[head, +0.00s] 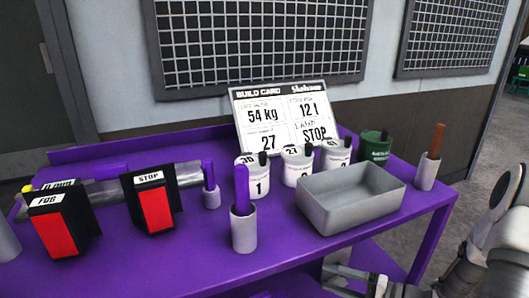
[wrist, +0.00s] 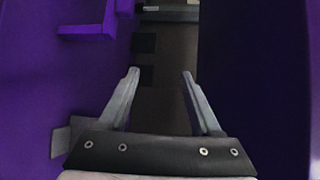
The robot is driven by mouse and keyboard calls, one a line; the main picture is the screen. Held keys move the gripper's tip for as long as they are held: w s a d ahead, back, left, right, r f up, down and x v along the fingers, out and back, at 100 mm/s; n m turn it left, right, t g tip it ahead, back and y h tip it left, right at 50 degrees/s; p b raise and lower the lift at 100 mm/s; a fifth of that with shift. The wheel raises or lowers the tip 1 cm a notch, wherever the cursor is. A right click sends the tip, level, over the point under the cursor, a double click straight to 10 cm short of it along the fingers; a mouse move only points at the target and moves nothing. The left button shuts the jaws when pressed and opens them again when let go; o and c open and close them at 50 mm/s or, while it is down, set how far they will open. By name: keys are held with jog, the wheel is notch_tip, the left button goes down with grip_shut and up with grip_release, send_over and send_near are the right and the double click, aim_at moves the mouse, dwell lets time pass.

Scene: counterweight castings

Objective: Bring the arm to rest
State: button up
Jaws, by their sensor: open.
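My gripper (head: 342,280) is at the bottom right of the head view, by the front edge of the purple table (head: 300,235) and below the grey tray's level. My arm comes in from the right. In the wrist view the gripper's two fingers (wrist: 160,73) stand apart with nothing between them. Beyond them are a dark floor strip and purple surfaces on both sides.
The table holds a grey tray (head: 345,211), white canisters (head: 256,182), a build card (head: 290,118), red-faced boxes marked FOG (head: 58,231) and STOP (head: 155,208), a purple-handled holder (head: 243,228), a green can (head: 375,147) and a brown-handled holder (head: 428,172).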

jog(key=s+a+r+n+g+h, duration=0.35)
jog(key=s+r+h, duration=0.3)
jog(key=s, duration=0.25)
jog(key=s+a+r+n+g+h, duration=0.2)
jog(key=s+r+g+h, duration=0.3)
jog(key=s+r, duration=0.3)
notch_tip(320, 180, up, 30)
jog(key=d+n+t+h+p, duration=0.1)
jog(key=t+p, duration=0.4)
jog(key=p, duration=1.7)
jog(key=shift+d+r+n+t+h+p, duration=0.25)
jog(key=shift+d+n+t+h+p, duration=0.1)
jog(key=shift+d+h, duration=0.5)
